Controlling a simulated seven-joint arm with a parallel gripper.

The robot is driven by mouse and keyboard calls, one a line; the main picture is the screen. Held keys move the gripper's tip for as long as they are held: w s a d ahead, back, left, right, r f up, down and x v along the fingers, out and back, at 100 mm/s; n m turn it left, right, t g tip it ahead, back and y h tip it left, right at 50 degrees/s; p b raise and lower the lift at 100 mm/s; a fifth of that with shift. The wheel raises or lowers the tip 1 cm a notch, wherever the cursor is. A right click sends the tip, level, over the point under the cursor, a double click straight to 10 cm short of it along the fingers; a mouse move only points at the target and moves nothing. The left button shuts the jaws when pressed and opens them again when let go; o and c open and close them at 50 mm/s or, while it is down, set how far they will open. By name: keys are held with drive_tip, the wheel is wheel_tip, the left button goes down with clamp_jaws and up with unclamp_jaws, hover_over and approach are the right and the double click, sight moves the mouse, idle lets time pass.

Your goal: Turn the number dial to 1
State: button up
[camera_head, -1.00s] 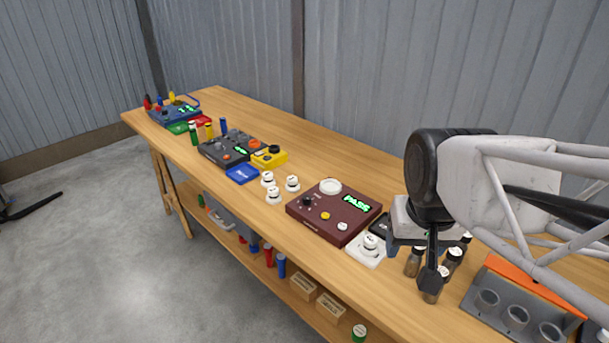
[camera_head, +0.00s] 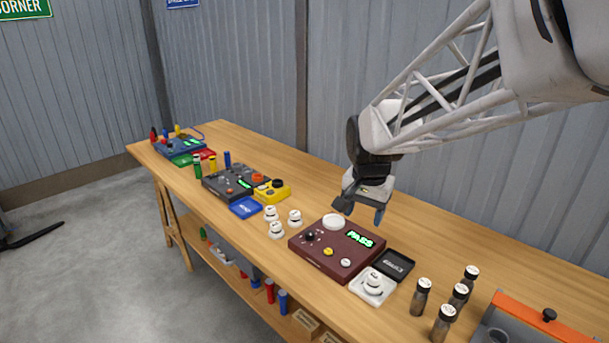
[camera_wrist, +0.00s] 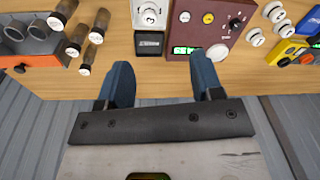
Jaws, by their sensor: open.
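The maroon box (camera_head: 330,263) stands on the bench with a small black dial knob (camera_head: 309,236), a white round cap, a yellow button, a white button and a green display reading PASS (camera_head: 360,240). In the wrist view the black knob (camera_wrist: 236,22) shows near the top edge, right of the yellow button. The dial's numbers are too small to read. My gripper (camera_head: 362,209) is open and empty, above the back of the box, apart from the knob. In the wrist view its blue fingers (camera_wrist: 162,78) are spread with bare bench between them.
A white base with a white knob (camera_head: 373,284) and a black tray (camera_head: 394,264) sit right of the box. Several brown bottles (camera_head: 421,297) stand farther right. White knobs (camera_head: 276,229) and a yellow box (camera_head: 272,192) lie left. A corrugated wall rises behind the bench.

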drive_tip(key=w+a+f+m, duration=0.2)
drive_tip(key=w+f, duration=0.1)
drive_tip(key=w, duration=0.3)
drive_tip(key=w+a+f+m, duration=0.1)
drive_tip(key=w+a+f, duration=0.2)
drive_tip(key=w, duration=0.4)
drive_tip(key=m+g, duration=0.2)
drive_tip(key=m, duration=0.2)
hover_over(309, 232)
wheel_tip(309, 232, down, 12)
drive_tip(key=shift+f, duration=0.1)
drive_tip(key=shift+w+a+f, duration=0.1)
drive_tip(key=shift+w+f, duration=0.05)
drive_tip(key=shift+f, duration=3.9)
drive_tip(key=shift+c, duration=0.2)
drive_tip(key=c, duration=0.9)
